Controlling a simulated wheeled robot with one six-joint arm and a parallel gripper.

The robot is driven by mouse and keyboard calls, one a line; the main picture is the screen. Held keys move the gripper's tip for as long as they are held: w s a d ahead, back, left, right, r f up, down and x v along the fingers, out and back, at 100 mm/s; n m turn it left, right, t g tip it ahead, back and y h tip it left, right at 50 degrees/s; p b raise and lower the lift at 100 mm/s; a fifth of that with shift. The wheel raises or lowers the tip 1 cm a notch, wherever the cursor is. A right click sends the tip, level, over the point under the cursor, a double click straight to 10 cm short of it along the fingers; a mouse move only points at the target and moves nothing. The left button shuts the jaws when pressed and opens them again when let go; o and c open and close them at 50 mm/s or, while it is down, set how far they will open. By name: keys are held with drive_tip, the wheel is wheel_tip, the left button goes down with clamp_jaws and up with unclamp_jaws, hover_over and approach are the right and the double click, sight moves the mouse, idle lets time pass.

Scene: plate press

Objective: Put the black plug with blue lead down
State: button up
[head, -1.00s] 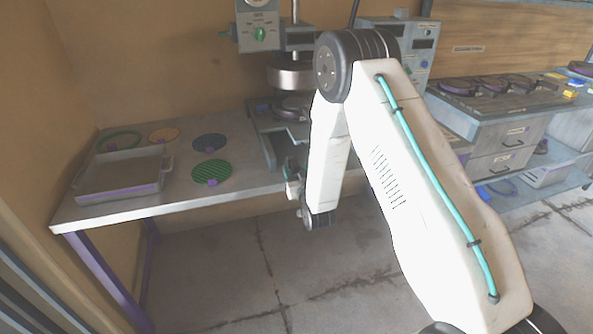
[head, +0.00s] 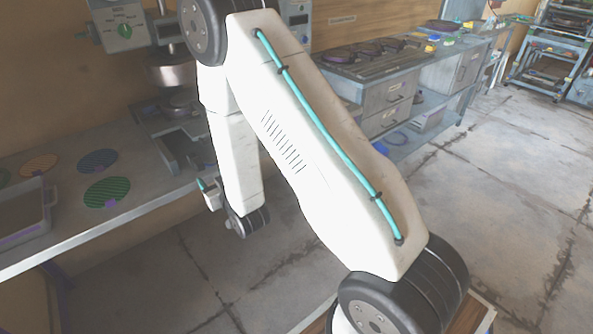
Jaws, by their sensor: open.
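I cannot make out the black plug with blue lead in the head view. My arm covers the middle of the picture. My gripper (head: 208,192) shows only in part, small, beside the lower end of my forearm, near the front edge of the grey table (head: 130,212). Its fingertips are hard to make out, and I see nothing held in it.
The press (head: 165,75) stands behind my arm. Left of it are a green disc (head: 106,192), a blue disc (head: 97,161), an orange disc (head: 39,164) and a grey tray (head: 22,243). A drawer bench (head: 385,98) stands behind. The floor at right is clear.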

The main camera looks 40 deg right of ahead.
drive_tip(key=s+d+r+g, duration=0.1)
drive_tip(key=s+r+g, duration=0.3)
drive_tip(key=r, duration=0.4)
drive_tip(key=s+r+g, duration=0.3)
drive_tip(key=s+r, duration=0.1)
drive_tip(key=r, duration=0.4)
drive_tip(key=s+r+g, duration=0.2)
drive_tip(key=s+r, duration=0.1)
drive_tip(key=s, duration=0.4)
drive_tip(key=s+d+r+g, duration=0.1)
drive_tip(key=s+r+g, duration=0.1)
drive_tip(key=s, duration=0.5)
drive_tip(key=shift+s+r+g, duration=0.4)
drive_tip(key=shift+r, duration=0.3)
drive_tip(key=s+r+g, duration=0.1)
drive_tip(key=s, duration=0.4)
drive_tip(key=s+r+g, duration=0.1)
drive_tip(key=s, duration=0.4)
drive_tip(key=s+d+r+g, duration=0.1)
drive_tip(key=s, duration=0.4)
drive_tip(key=shift+r+g, duration=0.25)
drive_tip(key=shift+g, duration=0.05)
drive_tip(key=c, duration=0.4)
drive_tip(key=shift+s+f, duration=0.1)
drive_tip(key=shift+s, duration=0.1)
